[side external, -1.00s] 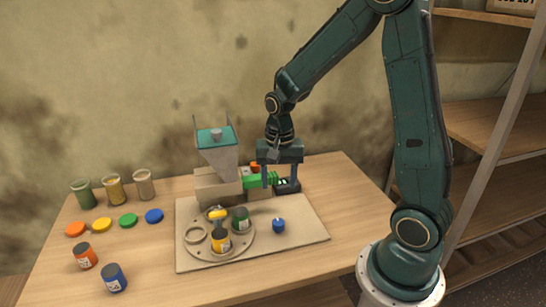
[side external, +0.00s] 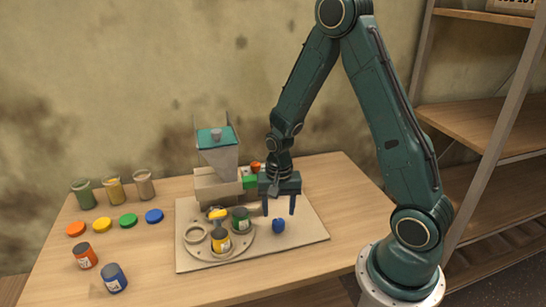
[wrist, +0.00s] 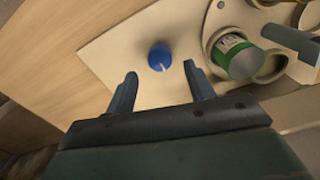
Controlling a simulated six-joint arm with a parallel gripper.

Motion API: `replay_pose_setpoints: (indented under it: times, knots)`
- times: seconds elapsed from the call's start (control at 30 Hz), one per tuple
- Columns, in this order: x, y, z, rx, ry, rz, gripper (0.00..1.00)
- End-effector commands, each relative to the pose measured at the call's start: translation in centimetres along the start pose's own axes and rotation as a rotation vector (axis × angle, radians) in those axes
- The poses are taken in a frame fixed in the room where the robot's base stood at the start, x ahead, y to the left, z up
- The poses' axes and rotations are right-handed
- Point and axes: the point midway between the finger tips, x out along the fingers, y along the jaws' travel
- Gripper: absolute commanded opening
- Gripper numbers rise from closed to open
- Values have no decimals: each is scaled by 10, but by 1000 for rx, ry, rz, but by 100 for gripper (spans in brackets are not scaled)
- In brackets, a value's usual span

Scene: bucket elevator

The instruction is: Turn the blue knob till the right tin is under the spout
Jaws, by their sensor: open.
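The blue knob (side external: 278,226) stands on the right part of the pale board and also shows in the wrist view (wrist: 160,57), with a white mark on its top. My gripper (side external: 279,212) is open and empty, above and a little behind the knob; in the wrist view the knob lies beyond the gap between the fingertips (wrist: 164,82). The turntable (side external: 246,250) holds a yellow tin (side external: 221,240) at the front and a green tin (side external: 240,220) at the right. The green tin also shows in the wrist view (wrist: 237,60). The spout under the hopper (side external: 219,157) is hard to make out.
An orange tin (side external: 86,256) and a blue tin (side external: 114,279) stand on the table at the front left. Several coloured lids, such as the green one (side external: 128,220), and several jars (side external: 114,191) are behind them. The board (side external: 305,236) is clear right of the knob.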

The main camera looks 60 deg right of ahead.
Motion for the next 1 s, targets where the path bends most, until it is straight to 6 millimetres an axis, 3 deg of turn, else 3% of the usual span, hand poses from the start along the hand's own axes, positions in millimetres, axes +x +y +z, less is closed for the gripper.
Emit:
replay_pose_setpoints:
  times: [0.4, 0.87, 1.0]
  knots:
    - [37, 0, 0, 0, -1, 1, 54]
    - [43, 0, 0, 0, 0, 0, 54]
    - [43, 0, 0, 0, 0, 0, 28]
